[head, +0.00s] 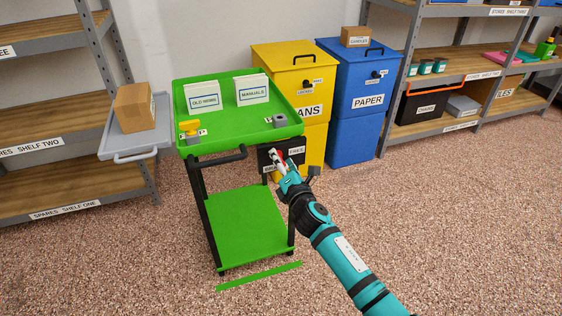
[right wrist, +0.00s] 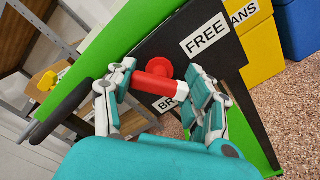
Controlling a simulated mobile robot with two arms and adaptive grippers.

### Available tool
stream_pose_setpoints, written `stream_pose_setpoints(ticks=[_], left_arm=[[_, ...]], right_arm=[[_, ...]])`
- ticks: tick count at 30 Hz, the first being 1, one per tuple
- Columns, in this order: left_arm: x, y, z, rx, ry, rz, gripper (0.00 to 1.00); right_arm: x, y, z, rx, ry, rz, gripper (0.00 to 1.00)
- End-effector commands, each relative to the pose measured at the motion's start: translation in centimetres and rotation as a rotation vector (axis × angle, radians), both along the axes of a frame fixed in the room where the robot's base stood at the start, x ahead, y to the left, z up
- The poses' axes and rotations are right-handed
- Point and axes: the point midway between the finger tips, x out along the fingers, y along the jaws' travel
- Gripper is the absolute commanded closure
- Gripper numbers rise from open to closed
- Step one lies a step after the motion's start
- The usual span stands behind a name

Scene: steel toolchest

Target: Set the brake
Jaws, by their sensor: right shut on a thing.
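The green cart (head: 215,140) stands mid-scene with a black brake panel (head: 266,158) at its right end. In the right wrist view the panel (right wrist: 165,48) bears a FREE label (right wrist: 205,35) and, lower down, a label starting BR, partly hidden. A red lever (right wrist: 152,84) with a round red hub (right wrist: 158,67) sits on the panel's face. My right gripper (head: 279,157) is shut on the red lever, with a finger on each side of it in the right wrist view (right wrist: 160,78). The lever's exact setting is hard to tell. My left gripper is out of view.
The cart's black push handle (head: 220,161) is left of the panel. A yellow CANS bin (head: 290,75) and a blue PAPER bin (head: 358,85) stand behind. Green line (head: 260,276) on the floor; open carpet in front.

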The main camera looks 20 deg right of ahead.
Motion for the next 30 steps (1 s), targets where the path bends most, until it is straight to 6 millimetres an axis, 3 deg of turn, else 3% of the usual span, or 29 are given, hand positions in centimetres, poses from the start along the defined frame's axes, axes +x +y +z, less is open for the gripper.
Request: stream_pose_setpoints(ticks=[8, 15, 30], left_arm=[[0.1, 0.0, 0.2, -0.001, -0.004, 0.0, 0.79], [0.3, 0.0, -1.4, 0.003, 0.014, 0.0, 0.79], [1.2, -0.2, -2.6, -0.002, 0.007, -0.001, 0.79]], right_arm=[[0.0, 0.0, -0.1, 0.259, 0.01, -0.002, 0.8], [0.0, -0.1, -0.1, 0.439, 0.017, -0.002, 0.8], [0.0, -0.1, -0.2, 0.605, 0.023, -0.002, 0.8]])
